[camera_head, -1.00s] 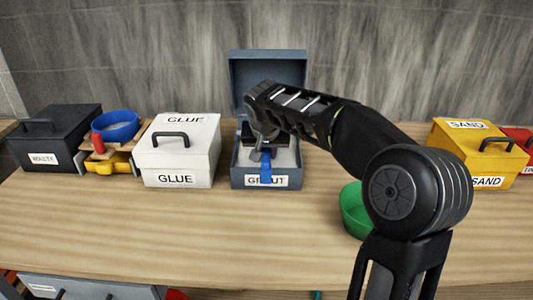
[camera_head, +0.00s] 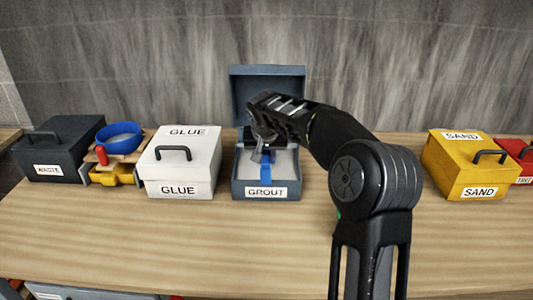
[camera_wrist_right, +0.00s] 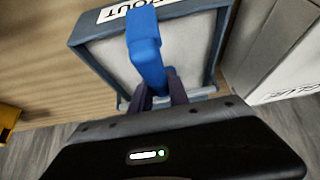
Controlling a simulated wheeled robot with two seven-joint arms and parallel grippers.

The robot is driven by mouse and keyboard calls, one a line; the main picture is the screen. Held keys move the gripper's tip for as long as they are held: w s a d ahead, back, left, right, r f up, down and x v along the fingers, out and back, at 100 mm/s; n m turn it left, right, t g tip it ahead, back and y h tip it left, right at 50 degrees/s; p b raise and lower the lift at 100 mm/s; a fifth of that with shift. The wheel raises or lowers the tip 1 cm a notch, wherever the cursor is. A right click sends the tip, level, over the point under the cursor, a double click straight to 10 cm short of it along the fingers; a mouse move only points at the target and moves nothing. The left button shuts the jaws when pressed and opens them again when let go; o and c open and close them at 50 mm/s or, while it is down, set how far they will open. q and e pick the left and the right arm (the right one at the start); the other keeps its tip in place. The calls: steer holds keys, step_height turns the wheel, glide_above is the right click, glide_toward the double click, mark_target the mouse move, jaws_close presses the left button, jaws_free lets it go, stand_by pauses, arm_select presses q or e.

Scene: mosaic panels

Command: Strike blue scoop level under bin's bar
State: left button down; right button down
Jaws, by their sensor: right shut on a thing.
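The grey-blue GROUT bin (camera_head: 267,194) stands open on the table, its lid (camera_head: 267,88) raised at the back. Pale grout fills it, and it also shows in the right wrist view (camera_wrist_right: 196,42). A light bar (camera_wrist_right: 200,93) crosses the bin near the gripper in that view. My right gripper (camera_head: 263,155) is over the bin, shut on the blue scoop (camera_wrist_right: 147,55). The scoop's blue part also shows in the head view (camera_head: 266,168). The scoop's bowl and its load cannot be made out. My left gripper is not in view.
A white GLUE box (camera_head: 180,165) stands close left of the bin. A yellow SAND box (camera_head: 468,165) is at right. The table front is clear.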

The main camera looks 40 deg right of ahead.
mark_target(266, 162)
steer(key=shift+w+d+r, duration=0.45)
steer(key=shift+w, duration=0.05)
steer(key=shift+f, duration=0.4)
steer(key=shift+s+a+b, duration=0.2)
steer(key=shift+s+b, duration=0.05)
steer(key=shift+b, duration=0.3)
steer(key=shift+s+a+b, duration=0.45)
steer(key=shift+s+b, duration=0.05)
steer(key=shift+s+a+b, duration=0.75)
steer(key=shift+s+b, duration=0.25)
steer(key=shift+s+a+b, duration=0.75)
steer(key=shift+s+b, duration=0.2)
steer(key=shift+s, duration=0.05)
steer(key=shift+r+p, duration=1.9)
steer(key=shift+r, duration=0.65)
